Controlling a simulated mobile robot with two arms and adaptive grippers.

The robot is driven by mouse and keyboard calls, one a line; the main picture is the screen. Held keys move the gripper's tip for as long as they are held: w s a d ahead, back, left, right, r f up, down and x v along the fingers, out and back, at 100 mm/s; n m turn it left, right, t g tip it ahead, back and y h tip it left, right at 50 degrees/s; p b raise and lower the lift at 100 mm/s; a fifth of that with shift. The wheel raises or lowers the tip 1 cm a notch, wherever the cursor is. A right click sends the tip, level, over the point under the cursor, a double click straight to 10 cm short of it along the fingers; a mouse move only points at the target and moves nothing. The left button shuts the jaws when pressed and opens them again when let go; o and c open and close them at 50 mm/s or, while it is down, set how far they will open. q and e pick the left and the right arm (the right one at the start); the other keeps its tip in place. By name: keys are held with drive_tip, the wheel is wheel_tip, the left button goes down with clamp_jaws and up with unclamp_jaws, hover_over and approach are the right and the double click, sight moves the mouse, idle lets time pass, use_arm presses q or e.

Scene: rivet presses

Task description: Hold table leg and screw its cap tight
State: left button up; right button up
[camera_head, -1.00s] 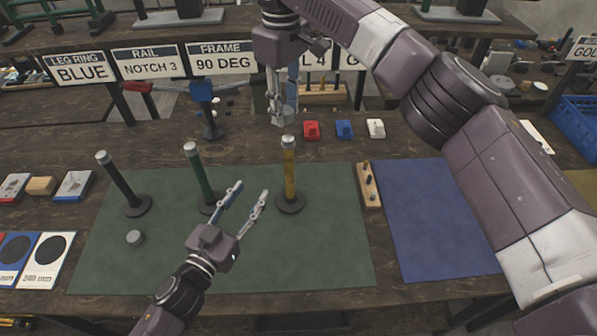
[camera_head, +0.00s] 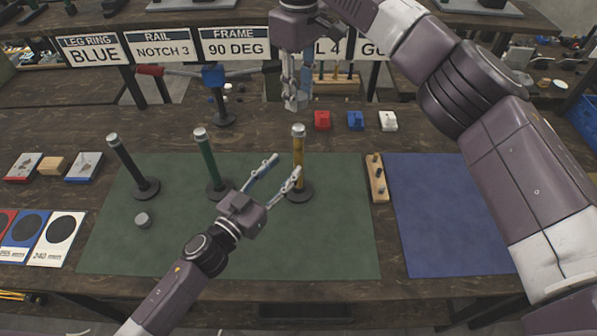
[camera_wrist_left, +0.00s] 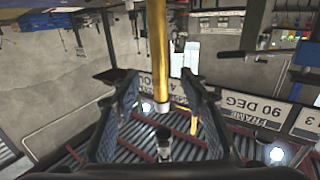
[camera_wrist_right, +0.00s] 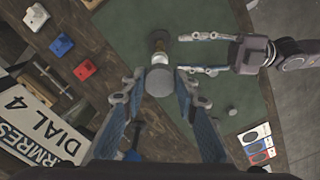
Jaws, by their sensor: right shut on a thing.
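The yellow table leg (camera_head: 299,153) stands upright in a dark round base on the green mat, with a grey top end. It also shows in the left wrist view (camera_wrist_left: 158,50), between my left fingers in the picture. My left gripper (camera_head: 286,166) is open, its fingertips just short of the leg; the right wrist view shows it (camera_wrist_right: 184,53) beside the leg. My right gripper (camera_head: 295,103) points down above the leg, shut on a round grey cap (camera_wrist_right: 160,82). The cap is clear of the leg top in the head view; their exact alignment is unclear.
A black leg (camera_head: 131,165) and a green leg (camera_head: 208,163) stand to the left. A loose grey disc (camera_head: 142,220) lies on the green mat (camera_head: 250,245). A wooden peg block (camera_head: 377,178) and blue mat (camera_head: 440,210) lie to the right.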

sight(296, 155)
use_arm(q)
drive_tip(key=x, duration=0.7)
drive_tip(key=shift+w+d, duration=0.1)
drive_tip(key=shift+w, duration=0.05)
clamp_jaws()
